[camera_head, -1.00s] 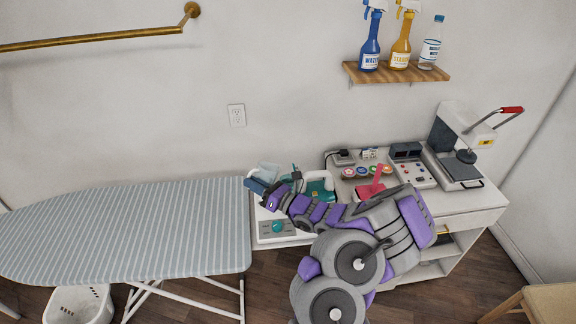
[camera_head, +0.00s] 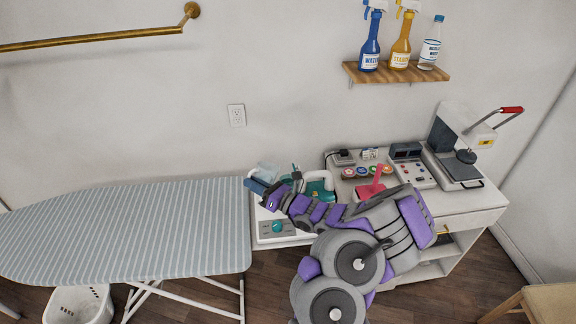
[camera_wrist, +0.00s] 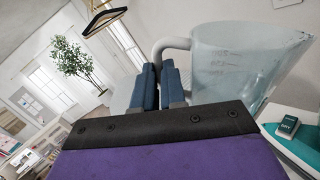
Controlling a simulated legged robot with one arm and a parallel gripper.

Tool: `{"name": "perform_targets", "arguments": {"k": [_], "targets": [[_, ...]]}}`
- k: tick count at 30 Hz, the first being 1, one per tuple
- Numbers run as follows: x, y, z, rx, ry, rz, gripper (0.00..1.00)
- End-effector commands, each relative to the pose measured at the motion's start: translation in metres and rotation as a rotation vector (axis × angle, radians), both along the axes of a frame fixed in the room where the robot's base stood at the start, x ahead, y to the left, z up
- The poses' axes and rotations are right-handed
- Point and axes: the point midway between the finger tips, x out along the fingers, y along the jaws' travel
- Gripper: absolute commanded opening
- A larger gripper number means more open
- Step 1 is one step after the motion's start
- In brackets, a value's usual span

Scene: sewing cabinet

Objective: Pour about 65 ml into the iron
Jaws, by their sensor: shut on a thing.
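My gripper (camera_wrist: 158,88) is shut on the handle of a clear measuring cup (camera_wrist: 235,62) in the wrist view. The cup has faint volume marks and a spout toward the right; I cannot tell how much liquid it holds. In the head view the cup (camera_head: 268,171) is small and pale, just beyond my gripper (camera_head: 258,186). The teal and white iron (camera_head: 319,187) stands on a white base beside the ironing board, partly hidden by my arm. A teal part of it (camera_wrist: 292,150) shows at the lower right of the wrist view, below the cup.
The striped ironing board (camera_head: 130,230) is clear on the left. A white cabinet (camera_head: 470,207) at right carries a heat press (camera_head: 462,150), control box and small items. A wall shelf (camera_head: 385,73) holds two spray bottles and a clear bottle.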

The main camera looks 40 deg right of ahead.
Motion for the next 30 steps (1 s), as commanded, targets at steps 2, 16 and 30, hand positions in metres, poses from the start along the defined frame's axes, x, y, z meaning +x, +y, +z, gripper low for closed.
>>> {"name": "perform_targets", "arguments": {"k": [2,16,30], "targets": [[0.000,0.000,0.000,0.000,0.000,0.000,0.00],[0.000,0.011,-0.013,-0.099,-0.010,0.000,0.00],[-0.001,0.037,-0.052,-0.410,-0.031,-0.001,0.00]]}}
